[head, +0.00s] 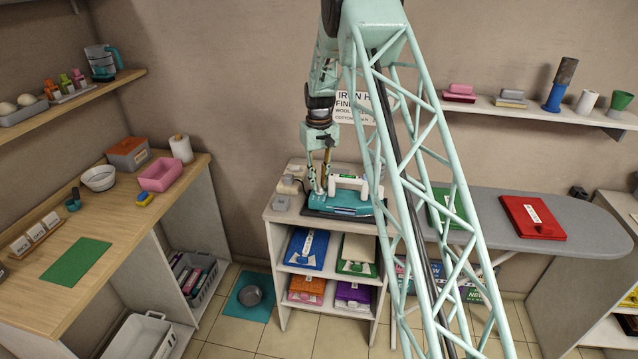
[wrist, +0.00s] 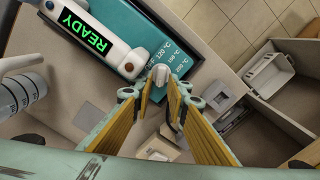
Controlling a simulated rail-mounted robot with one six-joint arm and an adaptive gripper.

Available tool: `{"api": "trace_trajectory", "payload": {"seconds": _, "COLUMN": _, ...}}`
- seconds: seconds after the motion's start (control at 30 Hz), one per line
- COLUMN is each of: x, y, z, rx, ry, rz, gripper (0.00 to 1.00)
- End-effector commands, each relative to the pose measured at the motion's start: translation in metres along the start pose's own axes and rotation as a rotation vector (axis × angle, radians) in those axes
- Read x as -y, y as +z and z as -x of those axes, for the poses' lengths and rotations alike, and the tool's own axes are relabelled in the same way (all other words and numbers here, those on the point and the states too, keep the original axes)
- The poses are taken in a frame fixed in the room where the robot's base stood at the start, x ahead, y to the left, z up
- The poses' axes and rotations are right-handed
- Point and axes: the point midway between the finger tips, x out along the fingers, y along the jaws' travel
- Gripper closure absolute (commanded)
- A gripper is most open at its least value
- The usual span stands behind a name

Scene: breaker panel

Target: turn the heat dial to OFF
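The iron unit, with a teal base (head: 340,205) and a white handle, stands on top of a white shelf unit. Its green READY display (wrist: 82,32) is lit in the wrist view. Contact with the dial cannot be told. In the head view my gripper (head: 320,187) is at the base's left end, and the dial's setting is unclear.
Small items (head: 290,185) stand left of the iron on the shelf top. An ironing board (head: 585,222) with a red folded cloth (head: 532,217) is at the right. A wooden counter (head: 118,222) is at the left. My arm hides part of the middle.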

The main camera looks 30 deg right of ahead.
Motion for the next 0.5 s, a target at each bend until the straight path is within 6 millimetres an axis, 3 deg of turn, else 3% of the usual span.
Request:
{"api": "trace_trajectory", "payload": {"seconds": 0.43, "x": 0.0000, "y": 0.0000, "z": -0.0054, "rx": 0.000, "ry": 0.000, "rz": 0.000, "gripper": 0.85}}
{"api": "trace_trajectory", "payload": {"seconds": 0.5, "x": 0.0000, "y": 0.0000, "z": -0.0053, "rx": 0.000, "ry": 0.000, "rz": 0.000, "gripper": 0.92}}
